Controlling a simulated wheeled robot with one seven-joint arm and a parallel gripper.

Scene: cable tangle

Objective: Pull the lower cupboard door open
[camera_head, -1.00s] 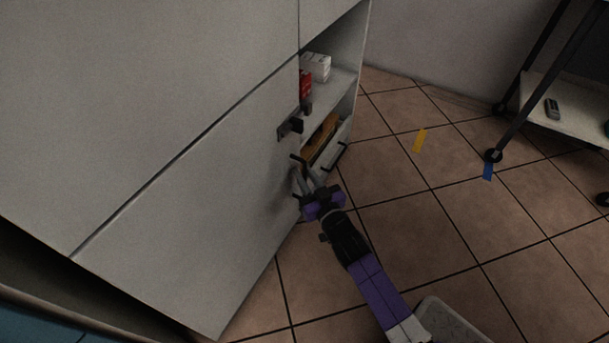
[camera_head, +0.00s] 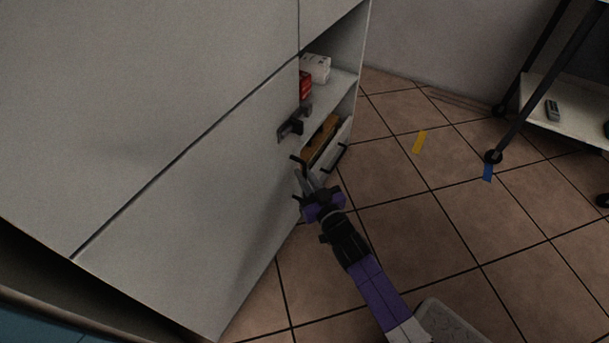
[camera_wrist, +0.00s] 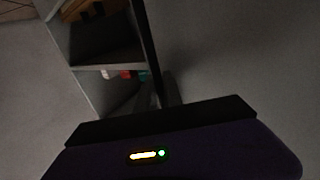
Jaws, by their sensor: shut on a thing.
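The lower cupboard door (camera_head: 190,220) is a large pale grey panel below a slanting seam, at left and centre in the head view. Shelves inside the cupboard show past its right edge, so it appears to stand open. My gripper (camera_head: 303,178) is at the door's right edge, shut on what looks like its dark handle (camera_head: 298,159). My fingers cover most of the handle. In the wrist view my fingertips (camera_wrist: 165,92) meet a dark upright bar, with the pale door (camera_wrist: 235,55) to the right and shelves to the left.
Inside are a white box (camera_head: 318,67), a red item (camera_head: 305,84) and a drawer (camera_head: 336,152) with a black handle. A wheeled cart (camera_head: 560,110) stands at right. The tiled floor (camera_head: 450,230) between is mostly clear.

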